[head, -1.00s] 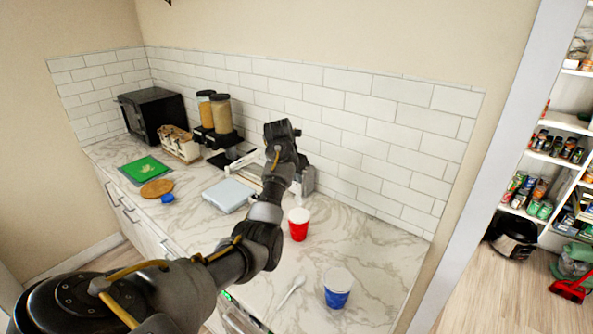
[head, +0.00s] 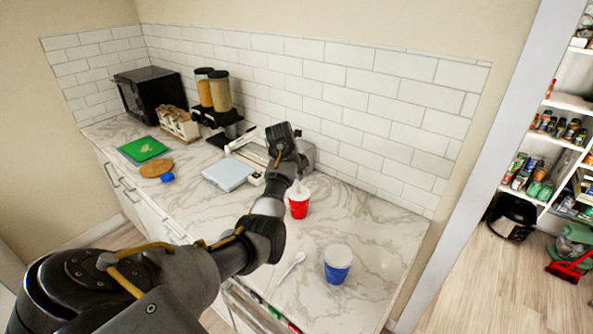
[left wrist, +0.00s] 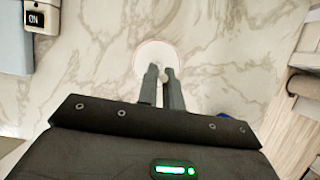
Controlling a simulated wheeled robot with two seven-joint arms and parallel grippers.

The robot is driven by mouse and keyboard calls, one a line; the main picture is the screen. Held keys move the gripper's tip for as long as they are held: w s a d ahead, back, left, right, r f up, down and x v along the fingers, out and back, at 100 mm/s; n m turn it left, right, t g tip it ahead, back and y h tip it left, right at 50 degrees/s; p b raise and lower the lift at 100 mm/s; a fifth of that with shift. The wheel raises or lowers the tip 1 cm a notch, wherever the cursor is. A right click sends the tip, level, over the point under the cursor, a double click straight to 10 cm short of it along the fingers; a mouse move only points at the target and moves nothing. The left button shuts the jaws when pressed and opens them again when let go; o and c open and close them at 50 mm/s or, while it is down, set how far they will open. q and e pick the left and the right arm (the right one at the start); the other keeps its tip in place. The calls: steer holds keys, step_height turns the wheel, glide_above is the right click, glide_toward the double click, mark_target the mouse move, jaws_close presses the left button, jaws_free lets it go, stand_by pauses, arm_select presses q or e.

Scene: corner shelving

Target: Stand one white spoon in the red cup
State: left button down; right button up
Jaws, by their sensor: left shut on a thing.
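The red cup (head: 298,209) stands upright on the marble counter. It also shows from above in the left wrist view as a white round opening with a thin red rim (left wrist: 140,56). My left gripper (left wrist: 161,73) is over the cup, its fingers nearly together. It is shut on a white spoon (head: 298,187), of which only a small white part shows above the cup. Whether the spoon's end is inside the cup I cannot tell. Another white spoon (head: 291,269) lies on the counter in front. My right gripper is not in view.
A blue cup (head: 337,266) stands to the right of the loose spoon. A pale flat scale (head: 228,174) lies left of the red cup. The counter right of the red cup is clear.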

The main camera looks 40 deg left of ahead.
arm_select(q)
steer(key=shift+f+b, duration=0.3)
steer(key=shift+f, duration=1)
steer(key=c, duration=1.5)
jaws_free()
steer(key=shift+b+v, duration=0.5)
steer(key=shift+v, duration=5)
